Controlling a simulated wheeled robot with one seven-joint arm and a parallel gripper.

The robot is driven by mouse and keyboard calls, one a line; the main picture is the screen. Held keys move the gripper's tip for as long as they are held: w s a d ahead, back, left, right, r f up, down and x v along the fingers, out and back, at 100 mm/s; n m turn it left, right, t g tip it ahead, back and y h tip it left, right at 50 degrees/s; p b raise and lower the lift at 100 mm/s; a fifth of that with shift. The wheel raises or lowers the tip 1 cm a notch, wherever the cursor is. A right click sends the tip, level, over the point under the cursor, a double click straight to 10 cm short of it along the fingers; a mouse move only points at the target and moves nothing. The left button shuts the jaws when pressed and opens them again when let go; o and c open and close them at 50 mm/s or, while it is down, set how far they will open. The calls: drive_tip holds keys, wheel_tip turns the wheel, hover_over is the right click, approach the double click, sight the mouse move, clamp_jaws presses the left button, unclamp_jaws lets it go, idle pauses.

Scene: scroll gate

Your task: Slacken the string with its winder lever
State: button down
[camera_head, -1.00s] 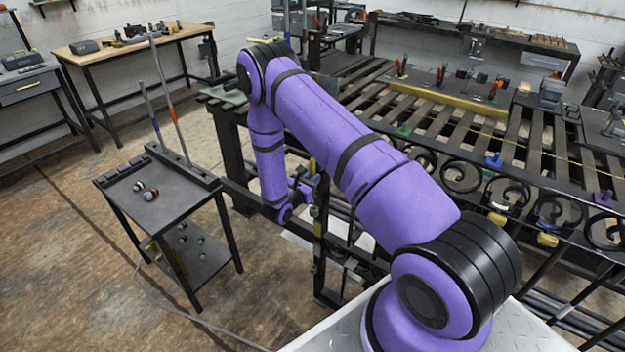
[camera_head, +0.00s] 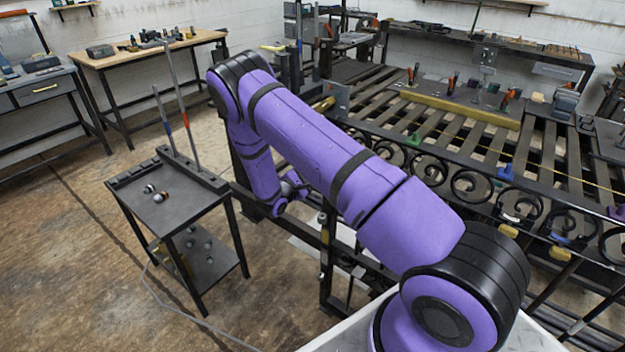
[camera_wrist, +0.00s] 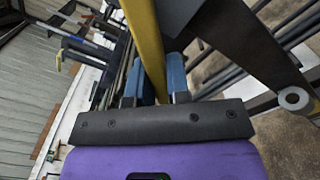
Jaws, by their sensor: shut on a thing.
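In the wrist view, the two blue fingers of my gripper (camera_wrist: 158,82) are closed on a long yellow bar (camera_wrist: 147,40), which looks like the winder lever. The bar runs up between the fingers and out of the top of the picture. Its far end and pivot are out of view. In the head view, my purple arm reaches over the near left end of the slatted table, and my gripper's fingers and the held bar cannot be made out there. A thin yellow string (camera_head: 560,176) runs along the right part of the table; its left part is hidden or too fine to follow.
The slatted table (camera_head: 470,146) carries a gate with black scrolls (camera_head: 515,203) on its near side. A dark cart (camera_head: 172,216) with upright rods stands to the left. A dark post (camera_wrist: 222,40) is close on the right of the bar.

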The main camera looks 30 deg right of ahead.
drive_tip(key=m, duration=0.1)
drive_tip(key=w+r+m, duration=0.1)
drive_tip(key=m, duration=0.1)
drive_tip(key=r+m, duration=0.1)
drive_tip(key=shift+w+a+r+m, duration=0.25)
drive_tip(key=shift+a+m, duration=0.05)
drive_tip(key=shift+w+r+m, duration=0.1)
drive_tip(key=shift+r+m, duration=0.5)
drive_tip(key=shift+m, duration=0.4)
drive_tip(key=shift+w+r+m, duration=0.1)
drive_tip(key=shift+r+m, duration=0.5)
drive_tip(key=shift+m, duration=0.4)
drive_tip(key=c, duration=1.1)
unclamp_jaws()
drive_tip(key=shift+r, duration=0.1)
drive_tip(key=shift+a, duration=0.1)
drive_tip(key=v, duration=1)
drive_tip(key=shift+s+a, duration=0.15)
drive_tip(key=shift+a, duration=0.2)
